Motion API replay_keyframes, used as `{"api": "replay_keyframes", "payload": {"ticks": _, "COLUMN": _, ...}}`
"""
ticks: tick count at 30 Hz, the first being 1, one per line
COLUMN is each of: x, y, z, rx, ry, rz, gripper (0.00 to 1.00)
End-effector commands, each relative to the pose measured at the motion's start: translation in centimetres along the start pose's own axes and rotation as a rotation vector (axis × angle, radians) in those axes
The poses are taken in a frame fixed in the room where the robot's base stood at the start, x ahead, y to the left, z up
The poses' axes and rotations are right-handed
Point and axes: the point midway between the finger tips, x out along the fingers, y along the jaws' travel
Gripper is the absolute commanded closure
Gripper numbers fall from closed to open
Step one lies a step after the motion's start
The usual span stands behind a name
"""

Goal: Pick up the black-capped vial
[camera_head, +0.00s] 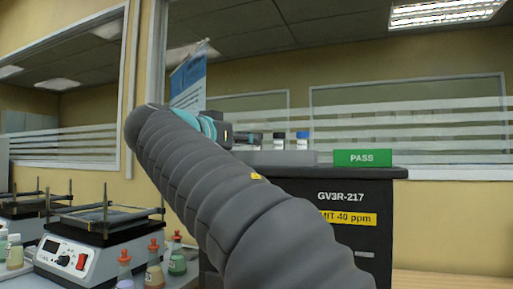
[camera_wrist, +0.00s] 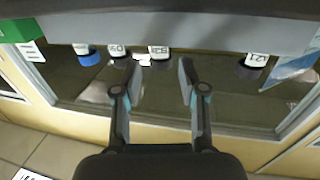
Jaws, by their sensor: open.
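Several vials with white labels stand in a row in the wrist view, which shows them upside down. One dark-capped vial (camera_wrist: 159,51) is between the fingertips of my gripper (camera_wrist: 160,70), which is open and empty. A blue-capped vial (camera_wrist: 88,56) is at the left.
The vials stand at a grey block (camera_head: 285,158) on a black cabinet (camera_head: 345,225) marked GV3R-217. A green PASS sign (camera_head: 366,158) is on its right. Hotplate-like devices (camera_head: 85,250) and red-capped bottles (camera_head: 154,268) stand at the lower left. A windowed wall is behind.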

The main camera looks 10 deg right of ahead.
Motion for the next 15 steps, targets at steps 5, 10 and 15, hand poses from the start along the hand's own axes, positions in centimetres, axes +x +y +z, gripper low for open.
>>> {"api": "replay_keyframes", "payload": {"ticks": 5, "x": 1.0, "y": 0.0, "z": 0.0, "rx": 0.001, "ry": 0.000, "rz": -0.001, "gripper": 0.58}}
{"api": "replay_keyframes", "payload": {"ticks": 10, "x": 2.9, "y": -0.1, "z": 0.0, "rx": -0.001, "ry": -0.001, "rz": 0.002, "gripper": 0.58}}
{"api": "replay_keyframes", "payload": {"ticks": 15, "x": 5.2, "y": -0.1, "z": 0.1, "rx": 0.000, "ry": 0.000, "rz": 0.001, "gripper": 0.58}}
